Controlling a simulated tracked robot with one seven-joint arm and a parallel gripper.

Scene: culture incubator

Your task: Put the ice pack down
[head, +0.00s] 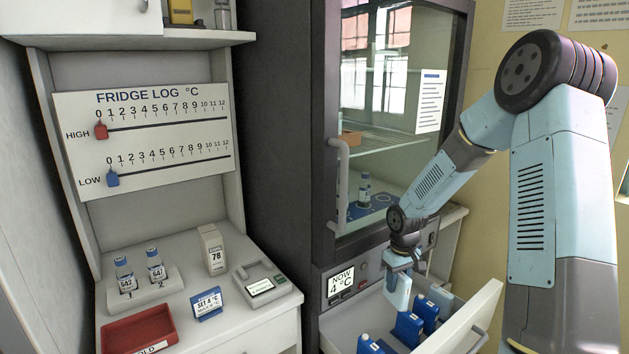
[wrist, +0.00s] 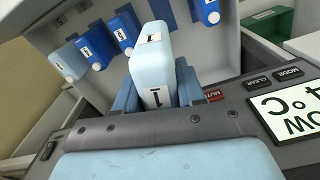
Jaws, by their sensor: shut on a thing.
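My gripper (head: 402,262) is shut on a pale blue ice pack (head: 399,292) marked 1. The pack hangs upright above the open drawer (head: 476,318) under the glass-fronted fridge. In the wrist view the held ice pack (wrist: 151,62) stands between the two blue fingers of my gripper (wrist: 154,92). Its lower end is partly hidden by the drawer's contents in the head view, so I cannot tell if it touches the drawer floor. Several other packs are in the drawer, dark blue (head: 408,328) and pale (head: 440,297); numbers show on some in the wrist view (wrist: 97,48).
The fridge's front panel (head: 341,285) reads NOW 4 °C, close beside my gripper. The glass door (head: 390,110) above is shut. At left, a bench holds two vials (head: 156,264), a red tray (head: 138,329) and a SET 4 °C card (head: 207,304).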

